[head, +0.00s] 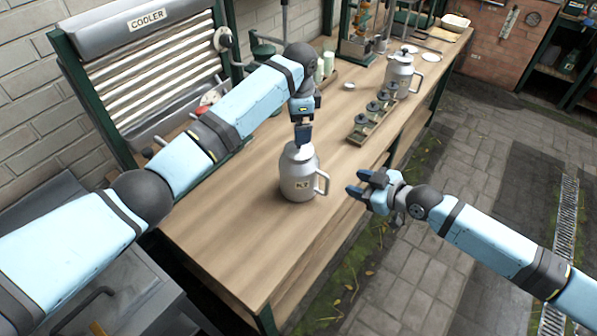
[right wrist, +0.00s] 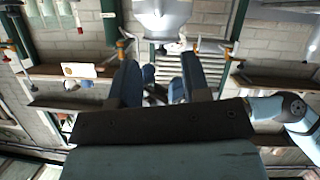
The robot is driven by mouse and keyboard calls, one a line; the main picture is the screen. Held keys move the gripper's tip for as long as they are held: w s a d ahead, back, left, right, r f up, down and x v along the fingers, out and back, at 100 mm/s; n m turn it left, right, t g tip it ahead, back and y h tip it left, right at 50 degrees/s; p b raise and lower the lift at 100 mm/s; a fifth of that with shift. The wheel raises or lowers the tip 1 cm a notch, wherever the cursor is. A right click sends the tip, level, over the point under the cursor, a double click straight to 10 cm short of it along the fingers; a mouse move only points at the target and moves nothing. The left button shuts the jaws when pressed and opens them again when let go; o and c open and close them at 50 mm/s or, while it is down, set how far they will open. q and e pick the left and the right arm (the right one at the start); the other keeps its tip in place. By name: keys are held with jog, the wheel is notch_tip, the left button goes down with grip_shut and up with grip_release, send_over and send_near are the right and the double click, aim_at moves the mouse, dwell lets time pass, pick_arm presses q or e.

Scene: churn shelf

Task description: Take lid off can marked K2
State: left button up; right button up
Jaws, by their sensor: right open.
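The can marked K2 (head: 297,184) is a grey metal can with a handle on its right side. It stands upright on the wooden bench, and its domed lid (head: 299,153) sits on its top. My left gripper (head: 303,138) points straight down at the top of the lid. Its fingertips meet the lid's top, where any knob is hidden, and whether they grip it I cannot tell. My right gripper (head: 356,183) is open and empty, just right of the can's handle and apart from it. Its two open fingers also show in the right wrist view (right wrist: 162,70).
A tray (head: 357,137) with several small dark-topped items lies further along the wooden bench (head: 215,230). Another grey can (head: 398,80) stands behind it. The slatted cooler (head: 150,60) is at the left. The bench front is clear.

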aim_at(322, 173)
jog(key=x, duration=1.2)
jog(key=shift+w+a, duration=0.1)
grip_shut()
